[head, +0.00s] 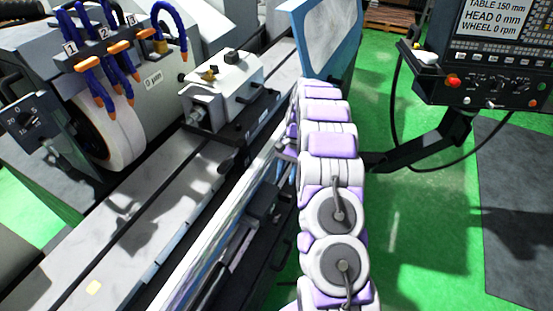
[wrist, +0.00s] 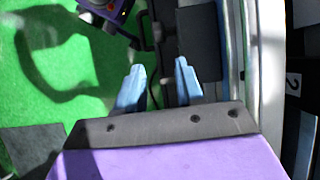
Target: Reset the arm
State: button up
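My arm is white and purple and stretches away from me, up the middle of the head view, along the front of the grinder. Its far end is close to a blue-framed clear panel (head: 330,38), and I cannot tell whether they touch. My gripper (wrist: 160,66) shows in the wrist view as two blue fingers standing apart, with nothing held between them. The gripper itself is hidden or too small to make out in the head view.
Left of my arm are the grinding wheel (head: 112,130), blue coolant hoses (head: 168,22) and a white machine block (head: 222,90). A control console (head: 495,55) hangs at the right on a dark arm (head: 430,145). Green floor (head: 420,220) at the right is clear.

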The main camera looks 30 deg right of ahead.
jog(key=s+a+r+n+h+b, duration=0.2)
jog(key=s+a+r+n, duration=0.4)
jog(key=s+a+r, duration=1)
jog(key=s+a+n+t+h+b, duration=0.1)
jog(key=s+n, duration=0.3)
jog(key=s, duration=1.7)
jog(key=shift+s+a+r+t+h, duration=0.3)
jog(key=shift+r+t+h, duration=0.15)
jog(key=shift+h, duration=0.25)
jog(key=shift+w+a, duration=0.1)
jog(key=shift+a, duration=0.05)
